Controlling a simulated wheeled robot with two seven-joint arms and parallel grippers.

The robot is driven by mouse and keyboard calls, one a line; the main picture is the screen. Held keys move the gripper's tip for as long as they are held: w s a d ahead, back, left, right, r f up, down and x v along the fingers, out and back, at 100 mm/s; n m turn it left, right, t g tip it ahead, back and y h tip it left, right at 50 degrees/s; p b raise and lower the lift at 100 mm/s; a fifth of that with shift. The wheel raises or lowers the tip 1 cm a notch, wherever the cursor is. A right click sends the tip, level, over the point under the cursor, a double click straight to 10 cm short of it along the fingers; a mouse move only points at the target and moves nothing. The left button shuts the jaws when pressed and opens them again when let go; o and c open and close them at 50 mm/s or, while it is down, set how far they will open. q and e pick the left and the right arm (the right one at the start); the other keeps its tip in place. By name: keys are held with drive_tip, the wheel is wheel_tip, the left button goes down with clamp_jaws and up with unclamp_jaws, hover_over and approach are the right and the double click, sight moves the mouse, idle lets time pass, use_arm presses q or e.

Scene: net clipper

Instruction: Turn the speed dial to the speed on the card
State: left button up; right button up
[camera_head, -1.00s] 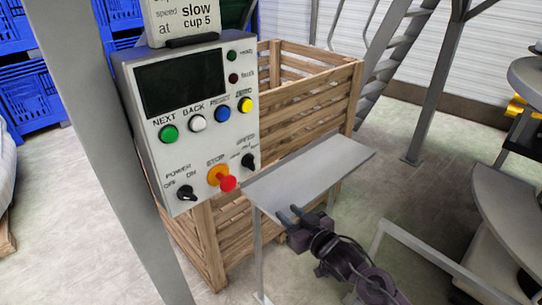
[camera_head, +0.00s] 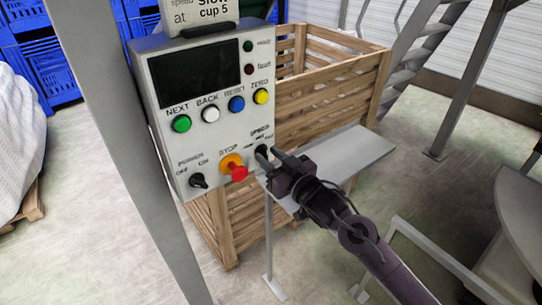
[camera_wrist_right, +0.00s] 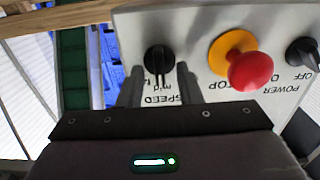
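The black speed dial (camera_head: 262,150) is at the lower right of the grey control box, partly hidden by my right gripper in the head view. In the right wrist view the dial (camera_wrist_right: 158,60) shows upside down, above its SPEED label. My right gripper (camera_head: 270,153) is at the dial; its fingers (camera_wrist_right: 160,82) are apart, one on each side of the dial, with no clear contact. The card (camera_head: 208,14) on top of the box reads "speed slow" and "at cup 5", cut off at the top. My left gripper is out of view.
A red stop button (camera_head: 238,173) on a yellow base sits left of the dial, with the power switch (camera_head: 199,181) beyond it. Coloured buttons and a dark screen (camera_head: 197,74) are above. A grey shelf (camera_head: 350,150) juts out right of the box, before a wooden crate (camera_head: 335,85).

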clamp_jaws()
drive_tip(key=shift+f+n, duration=0.1)
drive_tip(key=shift+n, duration=0.2)
drive_tip(key=n+b, duration=0.1)
drive_tip(key=n, duration=0.3)
drive_tip(key=shift+b, duration=0.4)
drive_tip(key=shift+s+a+n+b, duration=0.1)
drive_tip(key=shift+n+b, duration=0.75)
drive_tip(key=shift+n, duration=1.25)
unclamp_jaws()
